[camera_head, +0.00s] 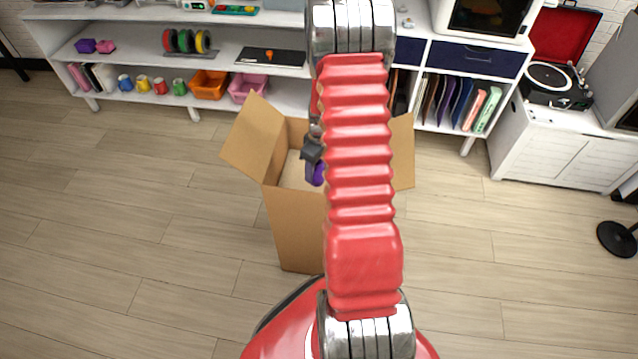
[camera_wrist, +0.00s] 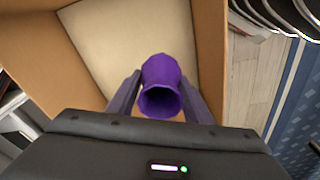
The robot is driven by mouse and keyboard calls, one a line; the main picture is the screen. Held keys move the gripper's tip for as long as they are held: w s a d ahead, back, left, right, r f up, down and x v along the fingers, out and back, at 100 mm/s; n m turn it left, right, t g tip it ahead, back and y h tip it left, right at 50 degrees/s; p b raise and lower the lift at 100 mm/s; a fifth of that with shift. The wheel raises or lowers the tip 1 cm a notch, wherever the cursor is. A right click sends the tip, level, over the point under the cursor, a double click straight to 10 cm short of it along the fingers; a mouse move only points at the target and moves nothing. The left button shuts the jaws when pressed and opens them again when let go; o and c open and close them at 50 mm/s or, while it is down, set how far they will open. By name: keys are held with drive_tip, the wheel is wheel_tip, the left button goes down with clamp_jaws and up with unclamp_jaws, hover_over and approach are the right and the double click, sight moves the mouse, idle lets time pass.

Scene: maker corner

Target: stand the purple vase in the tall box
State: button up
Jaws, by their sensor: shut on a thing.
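The purple vase (camera_wrist: 163,84) is between the two fingers of my gripper (camera_wrist: 160,92) in the wrist view, its open mouth facing the camera. My gripper is shut on it. In the head view only a bit of the vase (camera_head: 317,174) shows beside my arm, below my gripper (camera_head: 312,152). The tall box (camera_head: 297,225) is brown cardboard with its flaps open and stands on the floor. The vase appears over the box's opening; its exact height against the rim is hard to tell. The box's pale floor (camera_wrist: 115,45) looks bare where visible. My arm hides the box's right part.
A white shelf unit (camera_head: 135,52) stands behind the box, with mugs, spools, an orange bin (camera_head: 208,84) and a pink bin (camera_head: 248,88). A white cabinet (camera_head: 560,150) with a record player (camera_head: 550,80) is at right. The wood floor left of the box is clear.

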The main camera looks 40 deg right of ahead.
sight(315, 180)
drive_tip(key=shift+w+a+f, duration=0.1)
drive_tip(key=shift+f, duration=3)
drive_tip(key=shift+f, duration=0.1)
drive_tip(key=shift+f, duration=1.8)
drive_tip(key=shift+f, duration=0.1)
drive_tip(key=o, duration=1.1)
drive_tip(key=shift+o, duration=0.2)
drive_tip(key=r, duration=0.4)
drive_tip(key=s+r, duration=0.1)
drive_tip(key=r, duration=0.7)
drive_tip(key=shift+s+d+r, duration=0.1)
drive_tip(key=shift+s+d, duration=0.1)
drive_tip(key=shift+s, duration=0.05)
drive_tip(key=shift+r, duration=0.1)
